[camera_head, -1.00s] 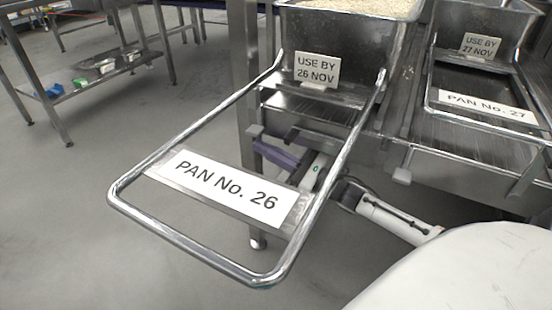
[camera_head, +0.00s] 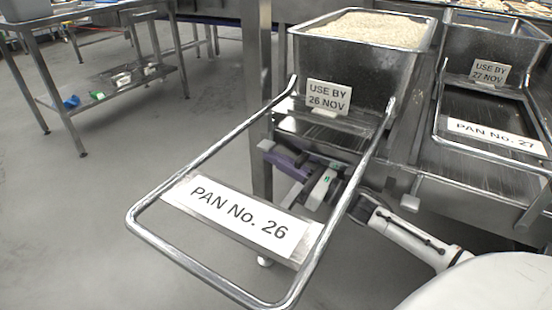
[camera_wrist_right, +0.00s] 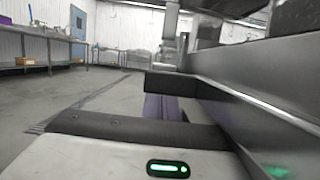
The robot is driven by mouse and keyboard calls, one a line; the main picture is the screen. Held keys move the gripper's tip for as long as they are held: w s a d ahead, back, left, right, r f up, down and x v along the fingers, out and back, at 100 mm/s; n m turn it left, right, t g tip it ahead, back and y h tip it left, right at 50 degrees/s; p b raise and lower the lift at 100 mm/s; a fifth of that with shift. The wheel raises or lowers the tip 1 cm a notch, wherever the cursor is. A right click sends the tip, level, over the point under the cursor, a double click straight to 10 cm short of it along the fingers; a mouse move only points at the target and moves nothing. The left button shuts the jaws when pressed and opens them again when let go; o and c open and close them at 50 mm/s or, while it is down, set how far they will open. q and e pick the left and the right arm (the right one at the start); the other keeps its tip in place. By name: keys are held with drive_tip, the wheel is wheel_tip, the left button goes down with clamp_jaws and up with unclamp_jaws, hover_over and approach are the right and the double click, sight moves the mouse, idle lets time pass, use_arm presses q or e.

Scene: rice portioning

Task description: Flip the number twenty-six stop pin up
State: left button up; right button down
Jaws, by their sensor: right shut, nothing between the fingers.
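Pan 26 (camera_head: 375,65) stands on the steel rack, filled with rice. Its wire handle (camera_head: 190,172) sticks out in front with a "PAN No. 26" plate (camera_head: 240,215). A small pale block (camera_head: 266,145) at the left front of the rack, beside my gripper, may be the number twenty-six stop pin; I cannot tell whether it is up or down. My right gripper (camera_head: 275,155), with purple fingers, is shut and empty at the rack's front edge, partly seen through the handle. In the right wrist view its fingers (camera_wrist_right: 160,107) are beside a steel rail (camera_wrist_right: 250,110). My left gripper is out of view.
Pan 27 (camera_head: 490,52) stands at the right with its "PAN No. 27" plate (camera_head: 495,137). A pale tab (camera_head: 410,203) sits on the rack front between the pans. A steel table (camera_head: 85,20) stands far left. The floor between is clear.

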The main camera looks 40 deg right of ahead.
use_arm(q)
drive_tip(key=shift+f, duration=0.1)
use_arm(e)
drive_tip(key=shift+r, duration=0.25)
